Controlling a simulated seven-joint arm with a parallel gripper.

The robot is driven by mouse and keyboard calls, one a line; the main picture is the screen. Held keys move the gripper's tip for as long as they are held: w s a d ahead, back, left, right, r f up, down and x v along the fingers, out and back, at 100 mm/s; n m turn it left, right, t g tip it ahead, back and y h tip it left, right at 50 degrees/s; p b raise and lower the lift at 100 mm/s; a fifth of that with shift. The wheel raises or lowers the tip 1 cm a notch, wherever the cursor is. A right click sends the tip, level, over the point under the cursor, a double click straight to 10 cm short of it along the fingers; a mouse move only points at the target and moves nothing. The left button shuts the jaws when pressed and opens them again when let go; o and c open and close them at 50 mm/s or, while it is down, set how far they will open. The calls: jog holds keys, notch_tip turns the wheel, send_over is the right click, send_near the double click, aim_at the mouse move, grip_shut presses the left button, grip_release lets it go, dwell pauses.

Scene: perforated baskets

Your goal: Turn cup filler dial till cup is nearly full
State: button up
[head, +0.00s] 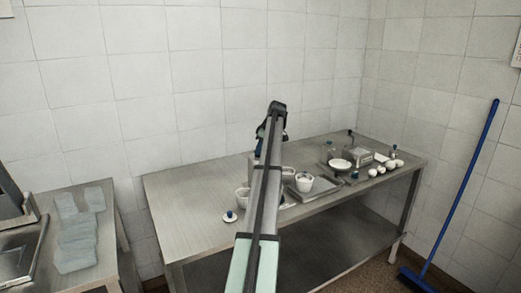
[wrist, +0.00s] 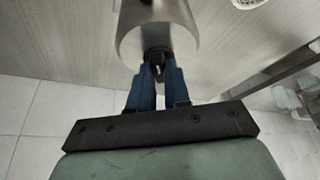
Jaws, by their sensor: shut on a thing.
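In the wrist view, a shiny metal cylinder (wrist: 128,40), which looks like the cup filler, has a dark dial (wrist: 157,54) on its near end. My gripper (wrist: 157,72), with blue fingers, is shut on this dial. In the head view my arm hides most of the filler and the gripper.
The steel table (head: 195,185) also bears bowls (head: 242,197), a small white dish with a blue knob (head: 230,216), a white plate (head: 340,164) and several white round things at right. The table's left end is bare. A blue broom (head: 463,190) leans at right.

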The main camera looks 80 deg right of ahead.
grip_shut()
jog(key=shift+a+m+h, duration=0.15)
jog(key=shift+m+h, duration=0.15)
jog(key=shift+m, duration=0.5)
jog(key=shift+w+m+g+h, duration=0.1)
jog(key=shift+m+g+h, duration=0.45)
jog(key=shift+m, duration=1.05)
jog(key=o, duration=0.7)
grip_release()
